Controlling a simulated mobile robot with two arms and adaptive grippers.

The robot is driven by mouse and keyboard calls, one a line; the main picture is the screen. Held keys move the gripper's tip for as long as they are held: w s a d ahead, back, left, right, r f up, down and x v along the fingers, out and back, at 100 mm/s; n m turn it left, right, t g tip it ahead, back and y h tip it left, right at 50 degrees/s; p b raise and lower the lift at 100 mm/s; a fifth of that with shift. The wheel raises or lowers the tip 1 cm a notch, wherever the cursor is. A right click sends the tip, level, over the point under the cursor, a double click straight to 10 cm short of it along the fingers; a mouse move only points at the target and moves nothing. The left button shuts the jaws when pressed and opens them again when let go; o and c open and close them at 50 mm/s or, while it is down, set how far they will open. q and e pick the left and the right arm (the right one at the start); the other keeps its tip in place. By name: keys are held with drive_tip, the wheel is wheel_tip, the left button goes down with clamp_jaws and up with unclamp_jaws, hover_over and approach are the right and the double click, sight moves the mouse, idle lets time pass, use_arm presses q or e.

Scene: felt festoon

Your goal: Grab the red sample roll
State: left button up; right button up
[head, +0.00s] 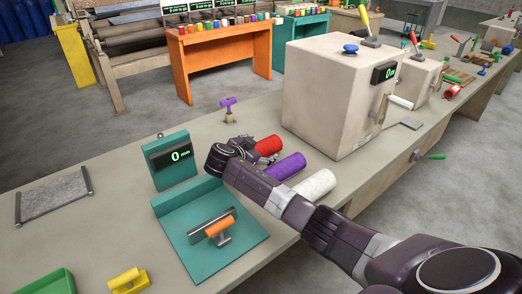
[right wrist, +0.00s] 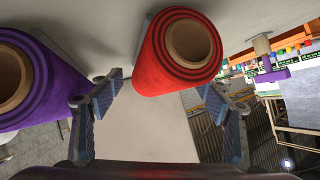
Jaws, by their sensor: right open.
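The red sample roll (head: 268,145) lies on its side on the grey bench, partly hidden by my right gripper (head: 246,148). In the right wrist view the red roll (right wrist: 178,52) shows its hollow tan core end-on, ahead of my right gripper (right wrist: 162,88). The two fingers are spread wide with nothing held between them. The roll is nearer the right-hand finger in that view; I cannot tell whether they touch. My left gripper is not in view.
A purple roll (head: 286,166) and a white roll (head: 315,184) lie beside the red one. A large beige machine (head: 325,100) stands behind to the right. A teal gauge display (head: 174,162) and teal tray (head: 255,241) are at the left.

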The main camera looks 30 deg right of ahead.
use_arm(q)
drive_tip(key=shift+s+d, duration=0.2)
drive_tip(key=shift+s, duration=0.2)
use_arm(e)
drive_tip(key=c, duration=1.5)
drive_tip(key=shift+r, duration=0.2)
